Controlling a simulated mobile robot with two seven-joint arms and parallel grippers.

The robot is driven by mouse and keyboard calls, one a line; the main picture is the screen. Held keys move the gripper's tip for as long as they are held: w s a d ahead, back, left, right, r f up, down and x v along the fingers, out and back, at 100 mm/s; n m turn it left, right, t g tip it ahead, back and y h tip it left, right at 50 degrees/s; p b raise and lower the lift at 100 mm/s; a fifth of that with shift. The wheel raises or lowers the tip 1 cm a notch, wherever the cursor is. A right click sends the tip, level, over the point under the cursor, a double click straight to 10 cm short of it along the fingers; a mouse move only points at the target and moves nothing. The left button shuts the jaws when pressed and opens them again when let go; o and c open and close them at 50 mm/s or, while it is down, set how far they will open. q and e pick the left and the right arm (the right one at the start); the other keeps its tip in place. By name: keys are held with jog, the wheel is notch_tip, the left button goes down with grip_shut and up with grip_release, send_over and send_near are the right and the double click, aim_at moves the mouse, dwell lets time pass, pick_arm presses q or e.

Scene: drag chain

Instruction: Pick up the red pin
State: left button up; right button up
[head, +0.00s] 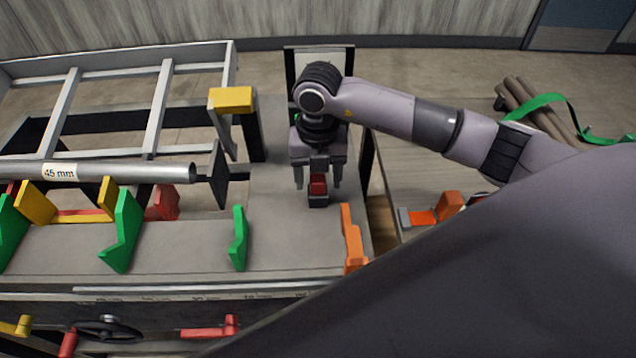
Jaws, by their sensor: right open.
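The red pin (318,184) is a small red block-like piece. It stands in a dark holder (318,201) on the grey bench top. My right gripper (318,180) points down over it, with its two fingers apart, one on each side of the red pin. I cannot tell whether the fingers touch it. The right arm comes in from the right. My left gripper is not in view.
A metal tube (120,172) marked 45 mm lies at left, above green brackets (122,232) and yellow ones. An orange bracket (352,240) stands right of the holder. A yellow-topped post (232,100) stands left of my right gripper. Bare bench (285,235) lies in front.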

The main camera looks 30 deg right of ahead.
aim_at(318, 178)
jog(key=shift+f, duration=0.4)
grip_shut()
jog(key=shift+r, duration=0.2)
notch_tip(318, 178, up, 20)
jog(key=shift+f+p, duration=0.15)
jog(key=shift+p, duration=0.15)
